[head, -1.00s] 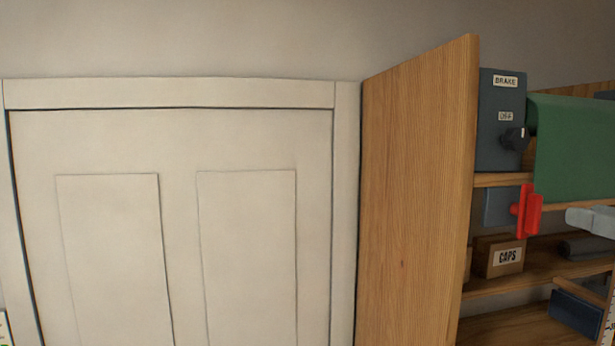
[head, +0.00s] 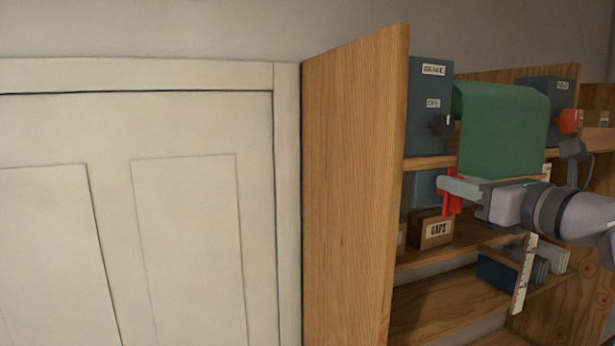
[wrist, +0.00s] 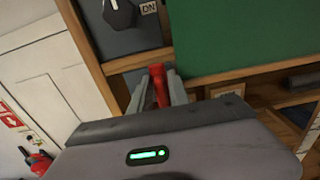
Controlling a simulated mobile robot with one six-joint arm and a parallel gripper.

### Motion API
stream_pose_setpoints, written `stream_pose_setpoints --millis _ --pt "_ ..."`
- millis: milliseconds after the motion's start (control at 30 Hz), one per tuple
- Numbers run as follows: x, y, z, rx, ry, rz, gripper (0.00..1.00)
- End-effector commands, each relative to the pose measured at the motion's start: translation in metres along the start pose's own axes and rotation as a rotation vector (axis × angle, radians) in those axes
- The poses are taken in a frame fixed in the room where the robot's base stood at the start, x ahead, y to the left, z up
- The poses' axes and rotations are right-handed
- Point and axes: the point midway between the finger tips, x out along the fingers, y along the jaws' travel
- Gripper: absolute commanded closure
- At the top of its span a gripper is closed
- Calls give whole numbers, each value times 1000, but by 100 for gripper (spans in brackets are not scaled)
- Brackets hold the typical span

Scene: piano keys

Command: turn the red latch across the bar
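The red latch (head: 447,189) stands roughly upright in front of a blue-grey block (head: 426,186) on the shelf unit. In the wrist view the latch (wrist: 158,84) lies between the two grey fingers of my gripper (wrist: 156,88). The fingers are parted, with a narrow gap seemingly left of the latch; I cannot tell whether either finger touches it. In the head view my gripper (head: 452,186) reaches in from the right and its fingers hide the middle of the latch. I cannot make out a bar.
Above is a dark BRAKE box (head: 428,105) with a black knob. A green cloth (head: 500,130) hangs close above my gripper. A CAPS box (head: 433,232) sits just below. The wooden side panel (head: 350,190) stands left. A white ruler-like strip (head: 524,275) stands lower right.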

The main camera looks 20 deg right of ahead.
Motion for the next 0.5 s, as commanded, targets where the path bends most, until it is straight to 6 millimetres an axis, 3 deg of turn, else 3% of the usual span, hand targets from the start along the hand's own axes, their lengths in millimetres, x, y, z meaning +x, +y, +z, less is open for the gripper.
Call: stream_pose_setpoints --millis 267,500 --pt "0 0 -2 -21 1 0 100" --pt "0 3 -5 -140 -1 0 100"
